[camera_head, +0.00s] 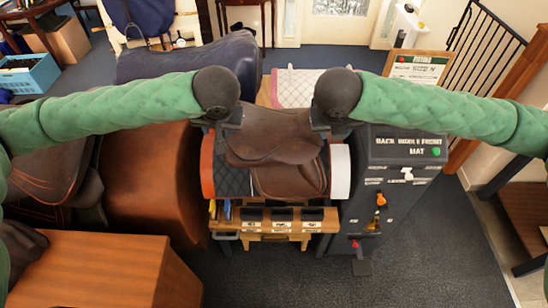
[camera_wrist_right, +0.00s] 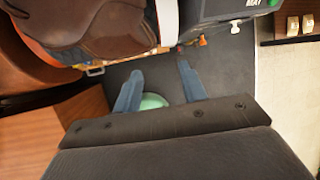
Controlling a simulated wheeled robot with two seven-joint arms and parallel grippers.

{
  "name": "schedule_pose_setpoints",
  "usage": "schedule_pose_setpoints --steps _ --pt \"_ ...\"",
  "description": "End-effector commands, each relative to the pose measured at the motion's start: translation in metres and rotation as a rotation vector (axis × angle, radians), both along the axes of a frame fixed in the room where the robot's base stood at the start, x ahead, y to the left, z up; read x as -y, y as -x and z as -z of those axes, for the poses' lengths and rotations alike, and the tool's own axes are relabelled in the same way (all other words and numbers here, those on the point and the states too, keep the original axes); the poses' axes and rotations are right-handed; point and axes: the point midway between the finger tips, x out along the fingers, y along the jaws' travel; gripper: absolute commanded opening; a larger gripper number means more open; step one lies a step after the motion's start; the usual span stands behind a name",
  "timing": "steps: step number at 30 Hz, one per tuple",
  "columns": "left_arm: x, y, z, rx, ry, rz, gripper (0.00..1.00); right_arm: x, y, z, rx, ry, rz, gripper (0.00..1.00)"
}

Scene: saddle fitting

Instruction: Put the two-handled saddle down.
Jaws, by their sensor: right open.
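The brown leather saddle (camera_head: 285,180) lies over a dark quilted pad (camera_head: 233,175) on a rack with an orange left end and a white right end. My left gripper (camera_head: 226,128) is at the saddle's upper left edge; its fingers are hidden under the wrist, so its grip cannot be told. My right gripper (camera_head: 321,130) is at the upper right edge. In the right wrist view its two blue fingers are apart with nothing between them (camera_wrist_right: 160,72), and the saddle (camera_wrist_right: 110,28) is beyond them at upper left. The saddle's handles cannot be made out.
A dark cabinet (camera_head: 400,160) with a "mat" label stands right of the rack. A wooden tray of small bins (camera_head: 283,225) sits in front. Another saddle on a brown form (camera_head: 150,175) and a wooden box (camera_head: 100,265) are at left. Floor at front right (camera_head: 430,250) is clear.

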Motion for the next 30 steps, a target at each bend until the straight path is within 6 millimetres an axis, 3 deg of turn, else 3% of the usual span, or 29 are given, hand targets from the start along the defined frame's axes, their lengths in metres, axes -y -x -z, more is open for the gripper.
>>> schedule_pose_setpoints --steps 15,21,30 --pt "0.000 0.000 0.000 0.000 0.000 0.000 0.42 -0.017 0.030 -0.084 0.005 -0.001 -0.002 0.42" --pt "0.000 0.000 0.000 0.000 0.000 0.000 0.42 -0.019 0.035 -0.097 0.004 0.000 -0.001 0.42" --pt "0.000 0.000 0.000 0.000 0.000 0.000 0.42 -0.019 0.036 -0.098 0.003 0.001 0.000 0.42"
